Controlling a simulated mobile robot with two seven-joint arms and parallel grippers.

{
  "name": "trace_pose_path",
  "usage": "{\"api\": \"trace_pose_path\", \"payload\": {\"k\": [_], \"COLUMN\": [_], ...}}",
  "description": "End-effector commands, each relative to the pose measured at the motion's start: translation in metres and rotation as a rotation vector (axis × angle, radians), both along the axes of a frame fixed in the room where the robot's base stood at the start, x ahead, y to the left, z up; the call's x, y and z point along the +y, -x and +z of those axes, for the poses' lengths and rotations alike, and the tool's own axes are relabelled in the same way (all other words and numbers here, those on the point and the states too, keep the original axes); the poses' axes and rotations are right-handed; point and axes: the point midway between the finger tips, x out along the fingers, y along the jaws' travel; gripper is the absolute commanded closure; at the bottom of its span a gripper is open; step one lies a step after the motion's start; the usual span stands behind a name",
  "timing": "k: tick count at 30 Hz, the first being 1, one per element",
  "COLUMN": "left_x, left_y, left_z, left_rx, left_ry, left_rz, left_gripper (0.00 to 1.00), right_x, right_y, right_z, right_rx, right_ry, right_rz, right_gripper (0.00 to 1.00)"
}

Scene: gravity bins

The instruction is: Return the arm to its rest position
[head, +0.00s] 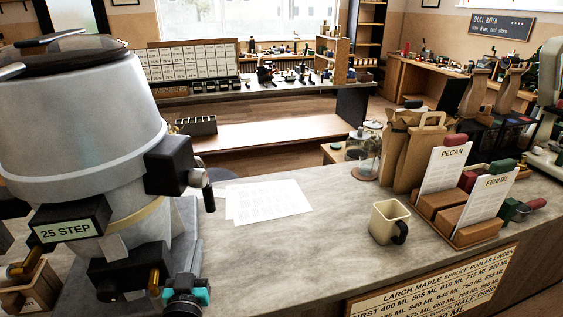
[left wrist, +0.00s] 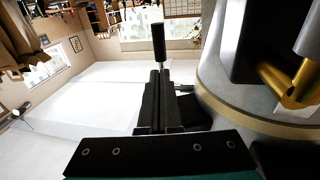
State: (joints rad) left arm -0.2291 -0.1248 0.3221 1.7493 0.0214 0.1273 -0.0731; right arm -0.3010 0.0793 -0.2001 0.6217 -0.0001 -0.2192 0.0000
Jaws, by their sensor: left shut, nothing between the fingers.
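My left gripper (head: 187,284) shows at the lower left of the head view as a black and teal body, low beside the grinder (head: 75,130). Its fingers are hard to make out there. In the left wrist view my left gripper (left wrist: 160,76) is shut and empty, its dark fingers pointing up the picture. A black handle (left wrist: 158,45) shows just beyond the fingertips; I cannot tell whether they touch. It looks like the grinder's side handle (head: 208,192). The grinder's grey body and brass spout (left wrist: 292,85) are close to the right of the fingers. My right gripper is not in view.
Paper sheets (head: 265,201) lie on the counter (head: 290,262), which is clear around its middle. A cream mug (head: 385,222), label cards PECAN (head: 440,172) and FENNEL (head: 487,205), and paper bags (head: 413,150) stand at right. A wooden box (head: 30,290) is at lower left.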

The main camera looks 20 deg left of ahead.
Motion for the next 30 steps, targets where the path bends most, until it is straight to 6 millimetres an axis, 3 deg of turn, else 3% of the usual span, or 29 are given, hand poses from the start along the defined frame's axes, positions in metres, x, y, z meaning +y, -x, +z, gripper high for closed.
{"api": "trace_pose_path", "payload": {"k": [5, 14, 20, 24, 30], "left_x": [-0.006, -0.055, -0.093, -0.116, -0.136], "left_y": [0.000, 0.022, 0.066, 0.107, 0.160], "left_z": [-0.004, -0.037, -0.060, -0.070, -0.075], "left_rx": [0.048, 0.405, 0.688, 0.884, 1.098], "left_ry": [0.008, 0.060, 0.084, 0.096, 0.100], "left_rz": [-0.024, -0.173, -0.266, -0.320, -0.369], "left_gripper": [1.00, 1.00, 1.00, 1.00, 1.00], "right_x": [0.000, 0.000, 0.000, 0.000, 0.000], "right_y": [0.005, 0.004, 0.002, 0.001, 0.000], "right_z": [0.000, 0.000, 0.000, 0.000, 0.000], "right_rx": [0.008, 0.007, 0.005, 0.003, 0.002], "right_ry": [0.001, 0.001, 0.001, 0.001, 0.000], "right_rz": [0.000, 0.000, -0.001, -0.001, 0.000], "right_gripper": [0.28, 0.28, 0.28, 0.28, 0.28]}}
